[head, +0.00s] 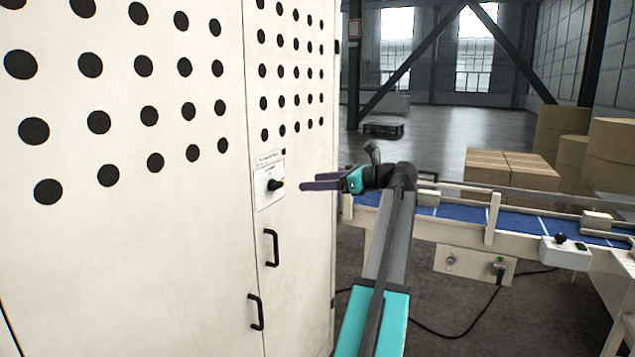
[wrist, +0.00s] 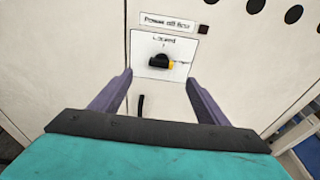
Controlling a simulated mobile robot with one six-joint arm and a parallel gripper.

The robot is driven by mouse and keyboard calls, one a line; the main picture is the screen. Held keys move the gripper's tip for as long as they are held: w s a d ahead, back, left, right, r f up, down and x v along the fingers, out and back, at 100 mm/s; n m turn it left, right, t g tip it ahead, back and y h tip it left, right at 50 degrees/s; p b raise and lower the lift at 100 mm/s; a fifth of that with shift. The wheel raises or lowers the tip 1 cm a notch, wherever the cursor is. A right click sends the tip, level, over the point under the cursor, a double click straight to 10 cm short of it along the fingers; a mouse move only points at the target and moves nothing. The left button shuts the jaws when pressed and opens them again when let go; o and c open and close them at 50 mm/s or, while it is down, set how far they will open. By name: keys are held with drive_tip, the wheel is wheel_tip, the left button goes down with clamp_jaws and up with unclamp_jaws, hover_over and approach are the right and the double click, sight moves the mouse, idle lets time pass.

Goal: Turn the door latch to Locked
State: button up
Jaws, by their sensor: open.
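The door latch (head: 276,185) is a small black knob with a yellow tip on a white plate (head: 268,197) on the cabinet door. In the wrist view the latch (wrist: 160,61) lies roughly sideways, its yellow end pointing right, below the word "Locked" on the plate (wrist: 143,70). My gripper (head: 303,182) is to the right of the latch in the head view, apart from it. In the wrist view my gripper (wrist: 160,82) is open and empty, its two purple fingers spread either side below the latch. Nothing hides the latch there.
The white cabinet (head: 130,240) has rows of black holes and two black handles, an upper one (head: 271,248) and a lower one (head: 255,312). A blue conveyor (head: 465,224) with a control box (head: 566,252) stands at the right. Cardboard boxes (head: 495,172) sit behind it.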

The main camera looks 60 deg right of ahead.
sight(280, 184)
drive_tip(key=shift+s, duration=0.2)
drive_tip(key=shift+w+d, duration=0.1)
drive_tip(key=shift+w, duration=0.05)
drive_tip(key=shift+w+f+p, duration=0.45)
drive_tip(key=shift+w+p, duration=0.15)
drive_tip(key=shift+w, duration=1.6)
drive_tip(key=shift+w+f+p, duration=0.5)
drive_tip(key=shift+w+p, duration=0.1)
drive_tip(key=shift+w, duration=1.55)
drive_tip(key=shift+w+f+p, duration=0.45)
drive_tip(key=shift+w+p, duration=0.15)
drive_tip(key=shift+w, duration=1.6)
drive_tip(key=c, duration=1.1)
